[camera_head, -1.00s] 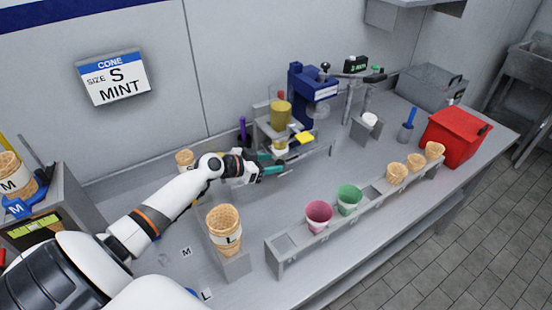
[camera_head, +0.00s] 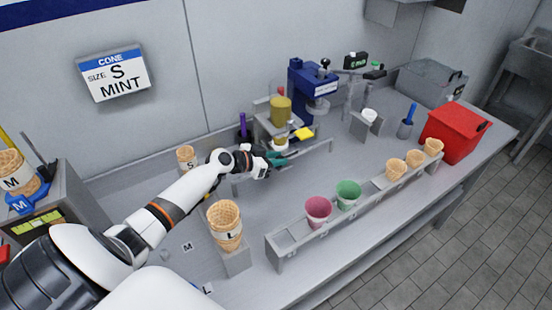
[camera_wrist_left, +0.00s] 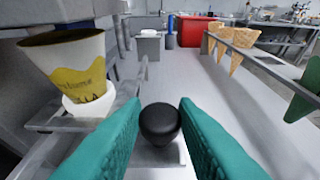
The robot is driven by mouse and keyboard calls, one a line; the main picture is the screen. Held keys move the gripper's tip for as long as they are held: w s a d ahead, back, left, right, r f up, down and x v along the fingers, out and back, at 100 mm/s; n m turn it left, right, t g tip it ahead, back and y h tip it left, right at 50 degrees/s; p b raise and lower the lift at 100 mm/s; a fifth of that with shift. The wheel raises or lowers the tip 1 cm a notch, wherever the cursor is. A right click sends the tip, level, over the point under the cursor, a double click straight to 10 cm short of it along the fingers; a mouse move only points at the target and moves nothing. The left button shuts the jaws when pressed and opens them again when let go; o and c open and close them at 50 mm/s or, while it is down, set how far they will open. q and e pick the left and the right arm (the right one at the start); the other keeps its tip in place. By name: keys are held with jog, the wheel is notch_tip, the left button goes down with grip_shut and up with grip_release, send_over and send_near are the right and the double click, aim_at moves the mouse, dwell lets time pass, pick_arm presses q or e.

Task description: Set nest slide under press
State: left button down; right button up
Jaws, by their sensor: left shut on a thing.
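The blue press (camera_head: 303,88) stands by the back wall. A rail frame (camera_head: 318,148) runs in front of it. My left gripper (camera_head: 283,158) is at this frame, to the left of and nearer than the press. In the left wrist view my teal fingers are shut on a round black knob (camera_wrist_left: 160,123). A small grey plate (camera_wrist_left: 160,156) shows below the knob; how the two join is hidden. A cream cup with a yellow label (camera_wrist_left: 72,65) sits upright in a white ring nest (camera_wrist_left: 88,104), left of my fingers. My right gripper is not in view.
A yellow cylinder (camera_head: 281,110) stands above the frame, with a yellow block (camera_head: 304,133) nearby. A front rack holds a pink cup (camera_head: 318,209), a green cup (camera_head: 348,193) and cones. A red box (camera_head: 453,132) is at right. A large L cone (camera_head: 226,226) stands near my forearm.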

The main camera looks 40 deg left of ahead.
aim_at(286, 154)
pick_arm(q)
jog(key=w+b, duration=0.1)
jog(key=w+d+b, duration=0.1)
jog(key=w, duration=0.1)
jog(key=shift+d+f+b, duration=0.1)
jog(key=shift+f+b, duration=0.05)
jog(key=shift+b, duration=0.15)
jog(key=shift+w+d, duration=0.15)
jog(key=shift+w, duration=0.2)
jog(key=shift+s, duration=0.1)
jog(key=c, duration=1.1)
grip_release()
jog(key=shift+c, duration=0.2)
jog(key=shift+s, duration=0.1)
jog(key=b+v, duration=0.2)
jog(key=v, duration=1)
jog(key=shift+r, duration=0.25)
